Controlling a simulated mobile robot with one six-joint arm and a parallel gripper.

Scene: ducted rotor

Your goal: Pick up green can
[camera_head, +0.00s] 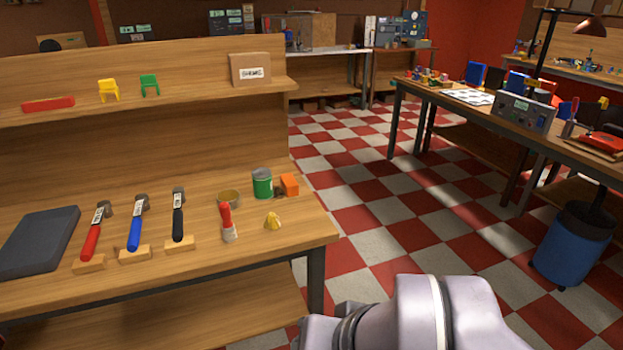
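The green can (262,184) stands upright on the wooden workbench (190,272), towards its right end. It has a green body with a pale band at the top. Part of my grey arm shows at the bottom right, in front of the bench. My gripper itself is not in view.
Hammers with red, blue and black handles (178,215) rest on wooden blocks to the left. A shelf (200,92) runs above. Checkered floor is open to the right.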

